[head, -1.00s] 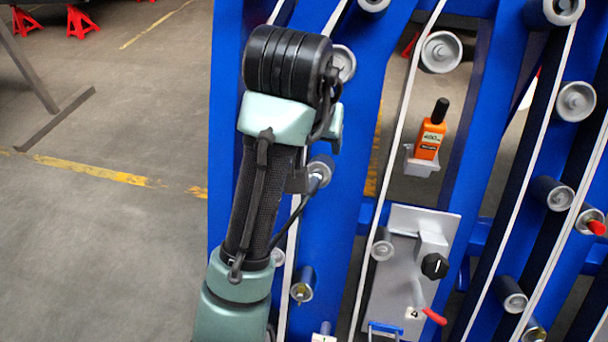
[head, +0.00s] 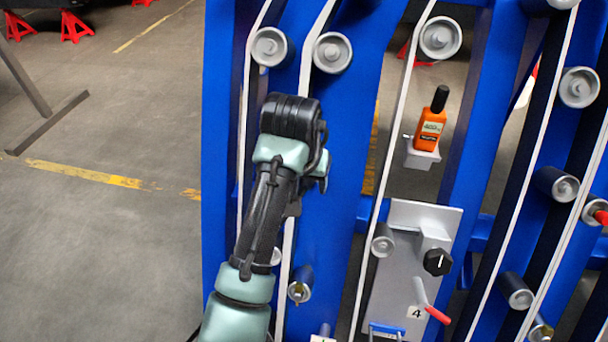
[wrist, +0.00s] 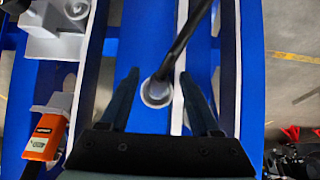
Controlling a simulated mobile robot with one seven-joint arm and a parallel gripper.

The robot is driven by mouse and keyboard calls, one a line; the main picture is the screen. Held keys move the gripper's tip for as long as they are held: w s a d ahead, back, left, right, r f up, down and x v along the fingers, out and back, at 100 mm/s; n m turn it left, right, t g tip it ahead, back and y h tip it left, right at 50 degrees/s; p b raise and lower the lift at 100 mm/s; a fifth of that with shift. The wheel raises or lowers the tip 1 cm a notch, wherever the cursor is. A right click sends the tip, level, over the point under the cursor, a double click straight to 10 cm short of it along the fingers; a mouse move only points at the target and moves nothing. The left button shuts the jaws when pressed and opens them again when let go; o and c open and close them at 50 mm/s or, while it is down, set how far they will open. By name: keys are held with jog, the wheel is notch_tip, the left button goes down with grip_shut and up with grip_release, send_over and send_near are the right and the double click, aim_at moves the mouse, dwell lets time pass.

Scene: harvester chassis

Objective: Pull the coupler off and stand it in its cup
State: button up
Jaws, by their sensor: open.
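In the wrist view, a dark hose or rod (wrist: 186,40) runs from the top edge to a round grey end piece (wrist: 156,95) at a blue beam. I cannot tell whether this piece is the coupler or a roller end behind it. My gripper (wrist: 158,78) is open, its two dark fingers on either side of the piece in the picture; no contact can be made out. I cannot make out for certain which thing is the coupler's cup.
Rollers and pale belts line the blue frame (head: 345,140).

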jog(key=shift+w+f, duration=0.15)
jog(key=shift+f, duration=0.35)
grip_shut()
jog(key=shift+r, duration=0.1)
